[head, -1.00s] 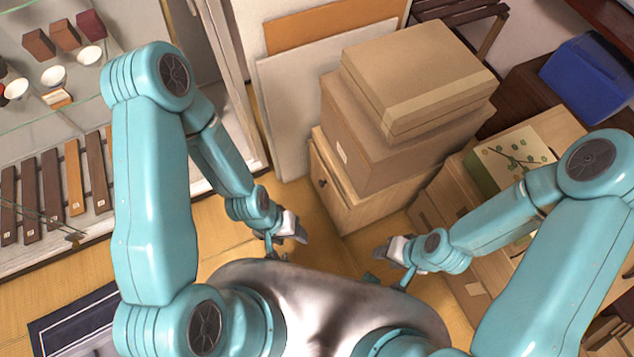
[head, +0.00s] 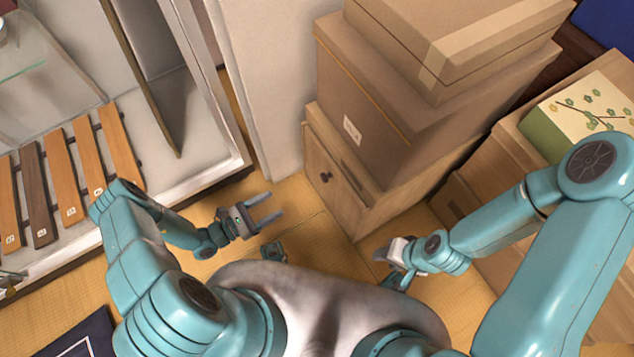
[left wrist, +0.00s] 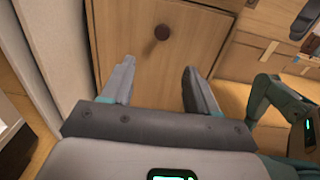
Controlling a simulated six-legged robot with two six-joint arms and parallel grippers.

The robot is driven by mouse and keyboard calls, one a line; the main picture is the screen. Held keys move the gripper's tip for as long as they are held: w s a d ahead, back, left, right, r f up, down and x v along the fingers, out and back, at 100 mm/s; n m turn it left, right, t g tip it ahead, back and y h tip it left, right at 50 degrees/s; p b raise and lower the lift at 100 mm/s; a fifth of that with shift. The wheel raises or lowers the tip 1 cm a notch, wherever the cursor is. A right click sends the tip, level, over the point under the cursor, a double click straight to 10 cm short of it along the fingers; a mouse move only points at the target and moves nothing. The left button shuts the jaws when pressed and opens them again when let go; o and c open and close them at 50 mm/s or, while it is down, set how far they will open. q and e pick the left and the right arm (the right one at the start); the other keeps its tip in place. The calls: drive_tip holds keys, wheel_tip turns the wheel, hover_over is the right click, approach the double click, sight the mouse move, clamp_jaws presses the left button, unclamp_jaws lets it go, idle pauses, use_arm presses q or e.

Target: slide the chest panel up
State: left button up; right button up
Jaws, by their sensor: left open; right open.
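The wooden chest has a pale front panel (head: 338,188) with a small round dark knob (head: 326,177), below stacked boxes in the head view. In the left wrist view the panel (left wrist: 195,55) stands upright ahead, with the knob (left wrist: 162,32) between the lines of my fingers. My left gripper (head: 277,208) is open and empty, left of the panel and apart from it; its fingers (left wrist: 158,72) point toward it. My right gripper (head: 382,268) is open and low, in front of the chest's right side, apart from it.
Cardboard boxes (head: 375,105) are stacked on the chest. A white panel (head: 262,90) stands left of it. A display case with wooden bars (head: 62,175) is at the left. A flowered green box (head: 585,115) sits on brown boxes at the right. Bare tatami floor (head: 300,215) lies before the chest.

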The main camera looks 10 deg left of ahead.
use_arm(q)
drive_tip(key=b+x, duration=0.2)
drive_tip(key=x, duration=1.4)
drive_tip(key=shift+s+d, duration=0.2)
